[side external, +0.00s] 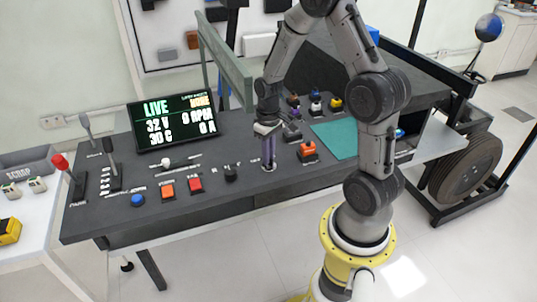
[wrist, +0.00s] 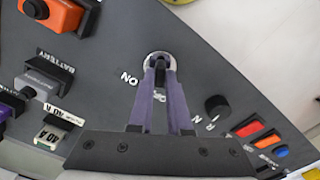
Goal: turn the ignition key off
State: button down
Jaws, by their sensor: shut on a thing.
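My gripper (side external: 268,167) points down at the front part of the dark console, its purple fingers reaching the panel. In the wrist view the fingertips (wrist: 160,72) are shut on the ignition key, at a round silver lock ring (wrist: 158,55). The key itself is mostly hidden between the fingers, so its angle is hard to tell. A white "ON" label (wrist: 129,79) stands to the left of the lock. A second label between the fingers is partly covered. The display (side external: 172,121) reads LIVE, 32 V, 30 C, 0 RPM and 0 A.
A black knob (wrist: 217,107) is near the lock, with red (side external: 196,184), orange (side external: 168,191) and blue (side external: 138,200) buttons beyond. An orange battery connector (side external: 308,151) is on the other side. A red-topped lever (side external: 62,164) rises at the console's left end.

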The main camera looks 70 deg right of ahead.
jog(key=shift+r, duration=0.1)
dwell(0.3)
jog(key=c, duration=0.9)
grip_release()
jog(key=shift+o, duration=0.2)
notch_tip(320, 180, up, 14)
